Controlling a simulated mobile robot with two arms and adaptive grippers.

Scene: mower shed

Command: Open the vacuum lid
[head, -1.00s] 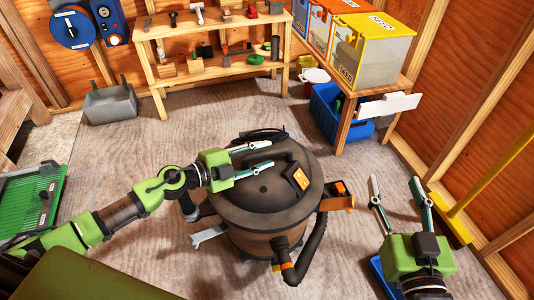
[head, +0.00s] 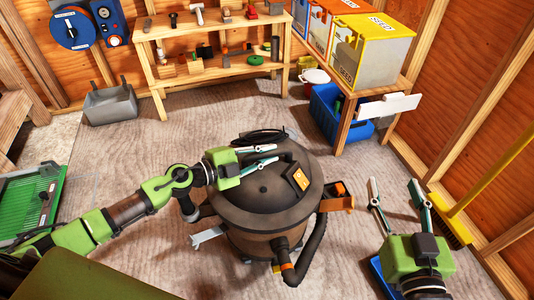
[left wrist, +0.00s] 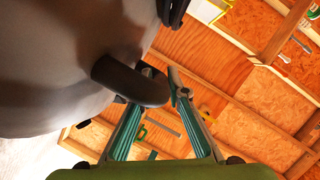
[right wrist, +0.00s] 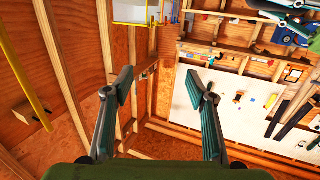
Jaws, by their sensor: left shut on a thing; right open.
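The vacuum (head: 262,238) is a dark brown drum standing on the floor in the middle of the head view. Its dark round lid (head: 262,192) sits on top, and it looks level on the drum. My left gripper (head: 276,154) reaches over the lid from the left. In the left wrist view my left gripper (left wrist: 162,82) is shut on the dark curved lid handle (left wrist: 118,76). In the head view the fingers partly hide the handle. My right gripper (head: 393,182) is open and empty, apart from the vacuum at the right; its spread fingers (right wrist: 160,85) show in the right wrist view.
A dark hose (head: 312,250) curves down the vacuum's right side, near an orange-edged holder (head: 338,200). A blue bin (head: 328,110) and a wooden bench with seed boxes (head: 372,55) stand behind right. A yellow broom (head: 490,175) leans at right.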

